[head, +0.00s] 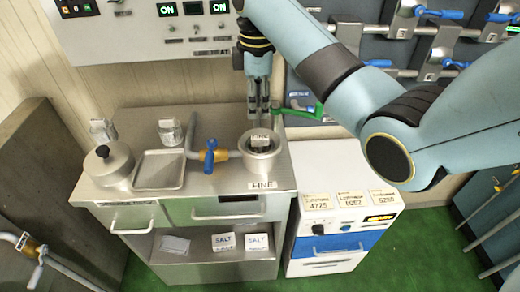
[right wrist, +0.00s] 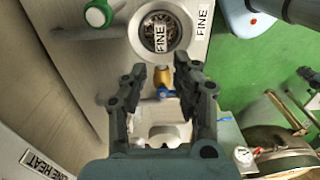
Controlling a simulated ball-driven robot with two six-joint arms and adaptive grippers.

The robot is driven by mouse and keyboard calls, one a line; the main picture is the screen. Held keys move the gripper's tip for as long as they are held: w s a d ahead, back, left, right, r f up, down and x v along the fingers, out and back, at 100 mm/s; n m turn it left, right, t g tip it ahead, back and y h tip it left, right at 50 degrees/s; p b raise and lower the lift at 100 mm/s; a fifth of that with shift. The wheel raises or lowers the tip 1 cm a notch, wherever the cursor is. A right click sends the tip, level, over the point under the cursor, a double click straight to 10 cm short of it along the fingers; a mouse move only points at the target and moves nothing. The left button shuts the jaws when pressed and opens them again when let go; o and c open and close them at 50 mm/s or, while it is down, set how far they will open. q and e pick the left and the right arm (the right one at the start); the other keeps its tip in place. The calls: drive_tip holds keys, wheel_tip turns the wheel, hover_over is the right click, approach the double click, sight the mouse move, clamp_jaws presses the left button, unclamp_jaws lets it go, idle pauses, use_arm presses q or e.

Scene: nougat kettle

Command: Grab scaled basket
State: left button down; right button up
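A round metal vessel (head: 262,163) stands at the right end of the steel counter, above a FINE label. A small tagged piece (head: 260,140) sits in its mouth. In the right wrist view the round vessel (right wrist: 178,17) has dark, speckled contents and a FINE tag (right wrist: 159,38). I cannot tell whether a separate basket sits in it. My right gripper (head: 258,112) points down just behind and above the vessel in the head view. In the right wrist view the right gripper (right wrist: 160,75) is open and empty, with the vessel beyond its fingertips. My left gripper is not in view.
A blue-handled valve (head: 209,156) on a pipe lies left of the vessel. A shallow tray (head: 160,169) and a lidded pot (head: 108,164) stand farther left. A green handle (head: 300,111) is close right of my gripper. A white-blue cabinet (head: 325,245) stands right.

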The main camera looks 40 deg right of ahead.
sight(260, 137)
drive_tip(key=f, duration=0.5)
drive_tip(key=f+p, duration=0.1)
drive_tip(key=f, duration=0.4)
drive_tip(key=shift+s+d, duration=0.2)
drive_tip(key=shift+c, duration=0.3)
drive_tip(key=shift+r, duration=0.1)
clamp_jaws()
